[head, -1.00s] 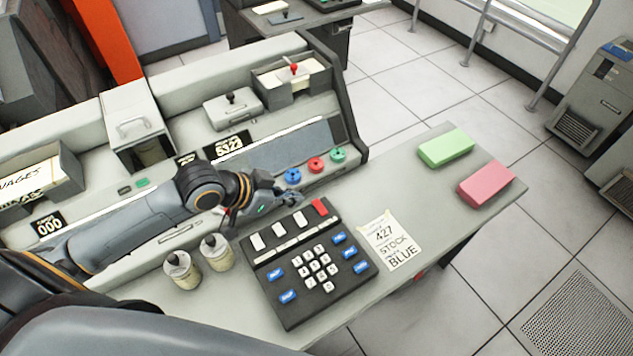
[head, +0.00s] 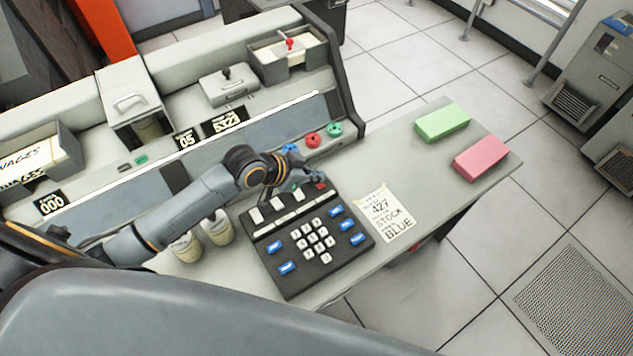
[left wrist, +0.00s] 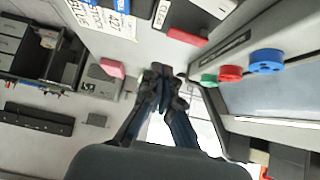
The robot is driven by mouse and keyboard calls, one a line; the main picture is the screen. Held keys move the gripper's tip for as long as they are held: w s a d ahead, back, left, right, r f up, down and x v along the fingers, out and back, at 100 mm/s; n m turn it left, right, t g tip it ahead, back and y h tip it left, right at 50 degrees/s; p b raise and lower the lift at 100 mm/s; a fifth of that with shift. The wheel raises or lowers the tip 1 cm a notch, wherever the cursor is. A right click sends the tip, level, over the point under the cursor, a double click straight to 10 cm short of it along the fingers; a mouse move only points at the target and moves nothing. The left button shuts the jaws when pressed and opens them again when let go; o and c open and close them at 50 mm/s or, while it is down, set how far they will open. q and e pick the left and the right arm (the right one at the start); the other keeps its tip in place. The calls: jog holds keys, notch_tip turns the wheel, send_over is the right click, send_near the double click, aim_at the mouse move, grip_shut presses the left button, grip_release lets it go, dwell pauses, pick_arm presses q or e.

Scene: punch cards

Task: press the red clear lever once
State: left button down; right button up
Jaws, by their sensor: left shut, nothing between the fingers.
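A red lever (head: 319,186) sits at the top right corner of the black keypad (head: 308,240), partly covered by my left gripper (head: 316,179). In the left wrist view this red lever (left wrist: 187,37) lies just beyond and to the right of the fingertips of my left gripper (left wrist: 161,70). My left gripper is shut and empty, close above the lever; I cannot tell whether it touches. My right gripper does not show.
Blue, red and green round knobs (head: 313,139) stand just behind the gripper. A paper note (head: 385,218) lies right of the keypad, with green (head: 442,122) and pink (head: 481,158) blocks farther right. Two pale containers (head: 217,226) stand left of the keypad.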

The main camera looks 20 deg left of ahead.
pick_arm(q)
notch_tip(320, 180, down, 4)
jog(key=shift+r, duration=0.1)
jog(key=shift+f, duration=0.2)
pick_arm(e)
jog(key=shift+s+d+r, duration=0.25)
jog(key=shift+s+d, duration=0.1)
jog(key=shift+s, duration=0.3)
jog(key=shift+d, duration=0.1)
pick_arm(q)
jog(key=shift+d+f, duration=0.15)
jog(key=shift+f, duration=0.55)
jog(key=shift+r, duration=0.15)
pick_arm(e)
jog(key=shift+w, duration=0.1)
pick_arm(q)
jog(key=shift+r, duration=0.1)
jog(key=shift+r+p, duration=0.75)
jog(key=shift+p, duration=0.25)
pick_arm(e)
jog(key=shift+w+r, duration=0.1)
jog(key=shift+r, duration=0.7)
